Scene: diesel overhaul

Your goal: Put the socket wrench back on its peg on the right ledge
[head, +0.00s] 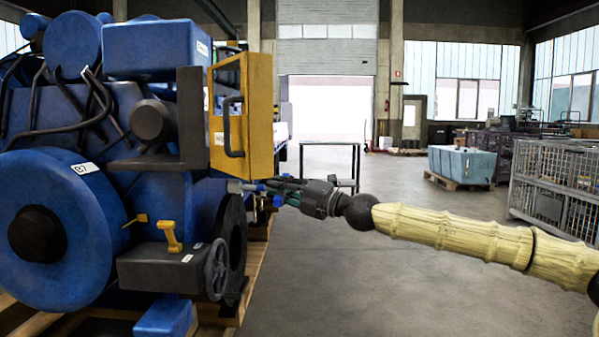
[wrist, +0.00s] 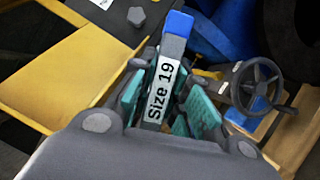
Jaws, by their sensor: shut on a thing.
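My gripper (wrist: 170,100) is shut on a bar-shaped tool, the socket wrench (wrist: 163,85), with a blue end and a white label reading "Size 19". The teal finger pads are on both sides of it, and its lower part is hidden by the gripper body. In the head view my gripper (head: 280,190) reaches in from the right, just below and right of the yellow frame. A dark ledge (wrist: 115,22) with a small grey knob-like peg (wrist: 136,16) shows at the top of the wrist view, beyond the wrench. I cannot tell whether this is the right ledge.
The blue engine (head: 60,220) fills the left. The yellow frame with a dark handle (head: 243,130) juts out above my gripper. A handwheel (head: 216,270) and a dark box with a yellow handle (head: 170,237) are lower.

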